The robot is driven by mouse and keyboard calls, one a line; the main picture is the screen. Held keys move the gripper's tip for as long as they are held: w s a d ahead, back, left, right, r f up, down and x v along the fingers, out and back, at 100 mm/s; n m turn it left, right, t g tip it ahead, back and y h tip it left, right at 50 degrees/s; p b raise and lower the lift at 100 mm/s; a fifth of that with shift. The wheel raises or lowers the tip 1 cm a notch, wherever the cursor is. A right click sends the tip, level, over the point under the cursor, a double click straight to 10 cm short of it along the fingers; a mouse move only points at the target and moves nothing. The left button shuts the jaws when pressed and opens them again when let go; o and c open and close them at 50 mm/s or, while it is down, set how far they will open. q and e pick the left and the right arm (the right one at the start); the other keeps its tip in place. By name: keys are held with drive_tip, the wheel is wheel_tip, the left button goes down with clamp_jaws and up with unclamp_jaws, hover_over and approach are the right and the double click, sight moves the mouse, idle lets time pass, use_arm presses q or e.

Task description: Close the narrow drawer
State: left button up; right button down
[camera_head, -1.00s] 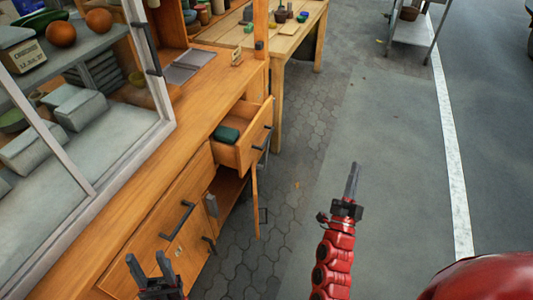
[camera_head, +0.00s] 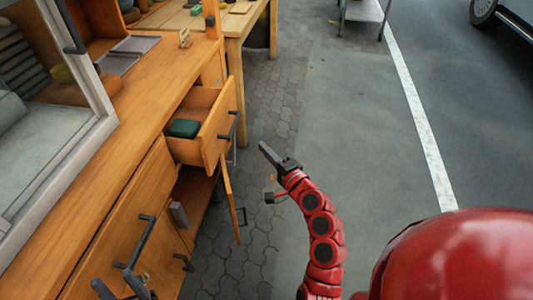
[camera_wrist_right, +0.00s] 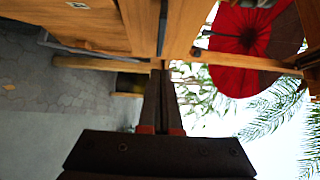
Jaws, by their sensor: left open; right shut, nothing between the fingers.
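The narrow wooden drawer (camera_head: 213,128) stands pulled out from the counter in the head view, with a dark handle on its front. A dark green box (camera_head: 184,128) lies inside it. My right gripper (camera_head: 264,147) is shut and empty, to the right of the drawer front and apart from it in the head view. Its closed fingers also show in the right wrist view (camera_wrist_right: 165,78), pointing toward wooden parts; I cannot tell there which part is the drawer. My left gripper (camera_head: 119,284) is open and empty at the lower left, near a lower cabinet handle.
Below the drawer a cabinet door (camera_head: 231,201) stands open into the aisle. A wide wooden front (camera_head: 120,220) with a dark handle is at the left. A glass case (camera_head: 60,130) stands on the counter. The paved floor (camera_head: 350,120) to the right is clear.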

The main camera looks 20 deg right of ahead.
drive_tip(key=w+a, duration=0.4)
drive_tip(key=w, duration=0.4)
drive_tip(key=shift+a, duration=0.25)
drive_tip(key=w+a, duration=0.2)
drive_tip(key=a, duration=0.1)
drive_tip(key=w+a+p, duration=0.1)
drive_tip(key=w+a, duration=0.1)
drive_tip(key=a, duration=0.1)
drive_tip(key=w+a+p, duration=0.1)
drive_tip(key=w+a, duration=0.1)
drive_tip(key=shift+a, duration=0.4)
